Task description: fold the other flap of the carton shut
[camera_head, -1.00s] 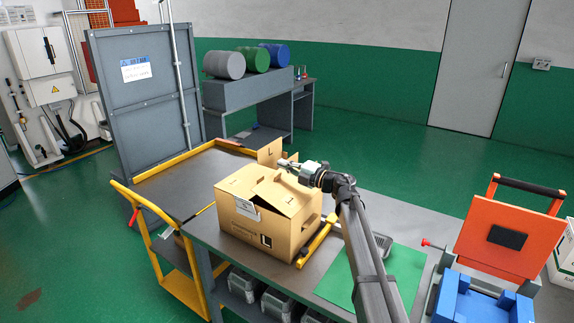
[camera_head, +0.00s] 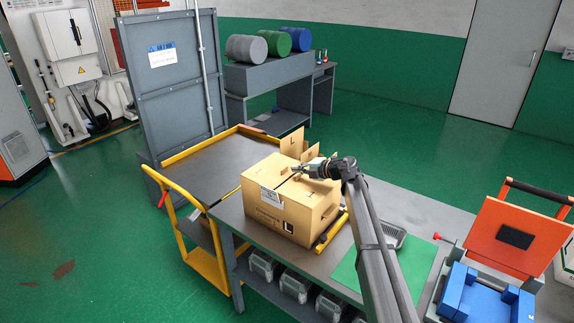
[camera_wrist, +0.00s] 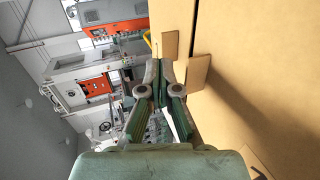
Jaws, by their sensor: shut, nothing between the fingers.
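The brown carton (camera_head: 268,216) stands on the grey table with a white label on its front. In the head view its top (camera_head: 268,172) now looks nearly flat, with a seam across it. A tall brown flap (camera_head: 292,143) stands upright at its far edge, with a smaller upright piece (camera_head: 310,154) beside it. My gripper (camera_head: 297,168) is shut and empty, low over the far part of the top. In the wrist view my gripper (camera_wrist: 176,80) is beside the carton's cardboard face (camera_wrist: 258,75), where a dark slit and small tabs show. I cannot tell whether it touches.
A yellow-railed cart (camera_head: 190,215) stands left of the table (camera_head: 390,195). A yellow bar (camera_head: 333,232) lies against the carton's right side. A green mat (camera_head: 408,262) and a grey tray (camera_head: 392,236) are to the right.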

